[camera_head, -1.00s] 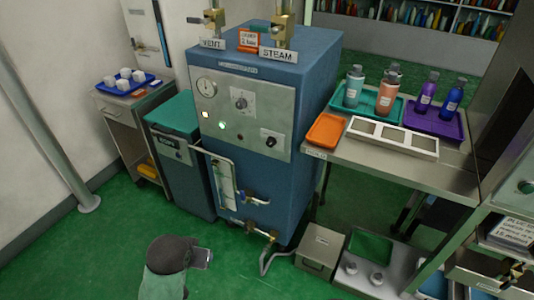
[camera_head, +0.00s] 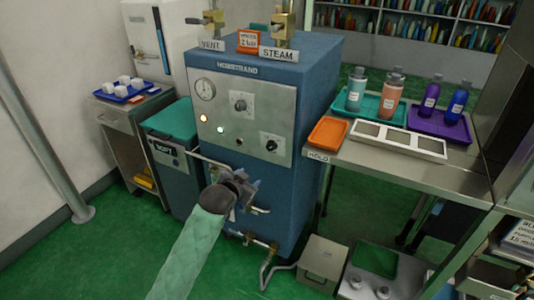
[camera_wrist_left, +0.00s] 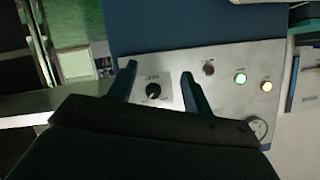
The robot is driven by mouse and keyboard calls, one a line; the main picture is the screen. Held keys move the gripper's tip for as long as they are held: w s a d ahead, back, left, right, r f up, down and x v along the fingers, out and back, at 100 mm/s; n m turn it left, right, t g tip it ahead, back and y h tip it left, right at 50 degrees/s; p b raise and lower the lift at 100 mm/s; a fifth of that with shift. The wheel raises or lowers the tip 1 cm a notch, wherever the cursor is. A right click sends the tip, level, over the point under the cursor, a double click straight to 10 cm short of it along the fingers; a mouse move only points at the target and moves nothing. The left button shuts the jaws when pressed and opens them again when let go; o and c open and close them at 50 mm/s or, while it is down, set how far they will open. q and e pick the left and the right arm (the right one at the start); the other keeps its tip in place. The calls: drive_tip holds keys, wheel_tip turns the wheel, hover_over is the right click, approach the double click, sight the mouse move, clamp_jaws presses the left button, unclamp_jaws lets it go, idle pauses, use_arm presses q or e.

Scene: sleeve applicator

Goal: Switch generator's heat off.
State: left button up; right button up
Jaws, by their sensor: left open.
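The blue generator (camera_head: 262,72) stands in the middle of the head view. Its grey front panel has an upper dial knob (camera_head: 240,101) and a lower right black knob (camera_head: 271,145); their labels are too small to read. An orange lamp (camera_head: 203,118) and a pale green lamp (camera_head: 220,129) are lit, with a dark lamp (camera_head: 238,141) beside them. My left gripper (camera_head: 252,184) is open and empty, in front of the generator below the panel. In the left wrist view, the lower right knob (camera_wrist_left: 153,90) appears between the open fingers, with no visible contact. My right gripper is not in view.
Pipes and valves (camera_head: 262,245) stick out low on the generator's front. A steel table (camera_head: 400,172) with trays and bottles stands to the right. A green-lidded bin (camera_head: 172,118) stands close on the left. Boxes sit on the floor at lower right.

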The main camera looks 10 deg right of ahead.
use_arm(q)
drive_tip(key=w+d+m+t+h, duration=0.1)
drive_tip(key=w+d+h, duration=0.1)
drive_tip(key=m+t+h, duration=0.2)
approach(269, 149)
drive_tip(key=shift+p+x, duration=0.3)
drive_tip(key=shift+x, duration=3.95)
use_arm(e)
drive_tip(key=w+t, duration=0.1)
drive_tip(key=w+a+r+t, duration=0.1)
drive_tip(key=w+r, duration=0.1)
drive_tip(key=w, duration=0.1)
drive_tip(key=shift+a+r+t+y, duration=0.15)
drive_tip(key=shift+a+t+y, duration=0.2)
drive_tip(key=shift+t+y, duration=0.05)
use_arm(q)
drive_tip(key=c, duration=1)
